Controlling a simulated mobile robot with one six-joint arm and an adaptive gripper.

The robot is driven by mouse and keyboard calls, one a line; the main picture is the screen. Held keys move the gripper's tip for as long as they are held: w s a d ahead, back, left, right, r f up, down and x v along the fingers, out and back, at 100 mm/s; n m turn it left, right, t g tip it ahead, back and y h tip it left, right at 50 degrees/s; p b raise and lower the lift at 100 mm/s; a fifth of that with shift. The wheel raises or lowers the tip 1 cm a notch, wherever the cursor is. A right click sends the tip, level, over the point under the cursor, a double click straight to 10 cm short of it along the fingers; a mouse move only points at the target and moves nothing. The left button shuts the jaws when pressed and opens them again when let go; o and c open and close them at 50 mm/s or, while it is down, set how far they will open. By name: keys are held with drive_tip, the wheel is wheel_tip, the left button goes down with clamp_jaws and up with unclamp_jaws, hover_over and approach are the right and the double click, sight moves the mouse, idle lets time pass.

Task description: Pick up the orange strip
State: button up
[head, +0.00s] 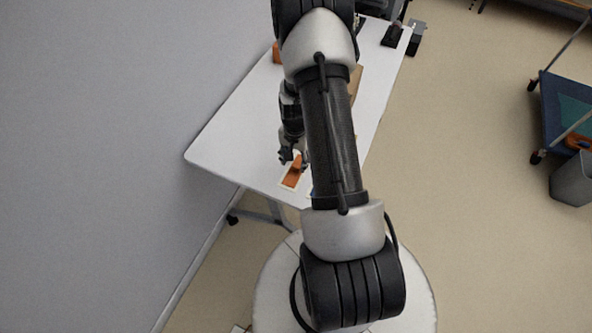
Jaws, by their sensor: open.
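The orange strip (291,177) lies near the front edge of the white table (230,149), within a pale outlined patch. My gripper (290,158) is just above and behind the strip's far end, pointing down. It looks open and small in this view, and I cannot tell whether it touches the strip. An orange piece also shows right beside the fingers; I cannot tell whether it is part of the strip. My arm hides the table to the right of the strip.
Another orange object (277,52) stands at the table's far left edge. A brown item (356,82) is partly hidden behind my arm. A grey wall runs along the left.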

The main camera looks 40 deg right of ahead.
sight(295, 167)
wheel_tip(295, 167, down, 4)
drive_tip(key=shift+s+a+f+b, duration=0.15)
drive_tip(key=shift+b, duration=0.5)
drive_tip(key=c, duration=0.8)
